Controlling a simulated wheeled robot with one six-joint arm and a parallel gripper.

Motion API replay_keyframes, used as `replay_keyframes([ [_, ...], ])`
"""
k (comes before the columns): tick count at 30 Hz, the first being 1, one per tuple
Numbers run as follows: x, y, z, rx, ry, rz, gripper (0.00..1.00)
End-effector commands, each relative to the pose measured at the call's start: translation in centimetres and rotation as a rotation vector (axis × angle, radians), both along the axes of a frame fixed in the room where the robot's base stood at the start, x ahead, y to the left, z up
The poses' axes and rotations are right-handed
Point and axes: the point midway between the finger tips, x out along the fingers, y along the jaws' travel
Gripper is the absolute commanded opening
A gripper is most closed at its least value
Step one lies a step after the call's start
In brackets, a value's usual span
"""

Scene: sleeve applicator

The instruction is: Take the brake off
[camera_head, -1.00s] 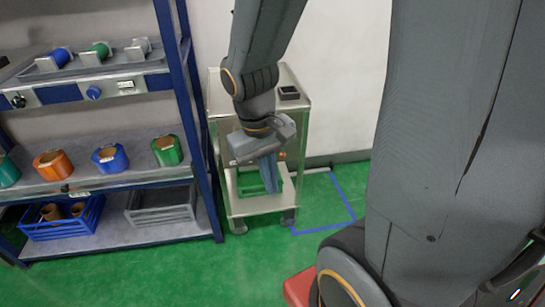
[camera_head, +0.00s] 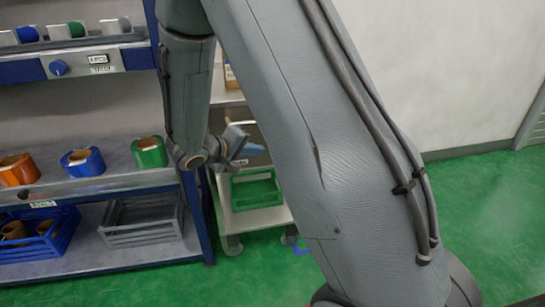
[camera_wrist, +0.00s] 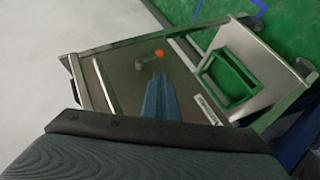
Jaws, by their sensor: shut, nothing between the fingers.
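A metal trolley (camera_head: 223,205) stands right of the shelf rack, partly hidden behind my arm. In the wrist view its steel panel (camera_wrist: 122,75) fills the middle. A short lever with an orange tip (camera_wrist: 158,54) sticks out of that panel; I take it for the brake. My gripper (camera_wrist: 158,77) has its blue fingers closed together and empty, with the tips just below the orange tip in the picture. I cannot tell whether they touch it. In the head view my gripper (camera_head: 262,149) is in front of the trolley, above its lower shelf, and the lever is hidden.
A green crate (camera_head: 256,190) sits on the trolley's lower shelf and shows in the wrist view (camera_wrist: 229,75). The rack (camera_head: 100,187) at left holds coloured rolls, a blue crate (camera_head: 40,237) and a grey crate (camera_head: 142,222). Green floor (camera_head: 490,215) is clear at right.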

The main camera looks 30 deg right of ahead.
Motion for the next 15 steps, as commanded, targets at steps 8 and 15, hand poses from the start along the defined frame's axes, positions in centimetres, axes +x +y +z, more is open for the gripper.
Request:
replay_keyframes([
  [8, 0.0, 0.0, 0.1, 0.0, 0.001, -0.001, 0.0],
  [15, 0.6, -1.7, -0.9, 0.001, 0.002, -0.003, 0.0],
])
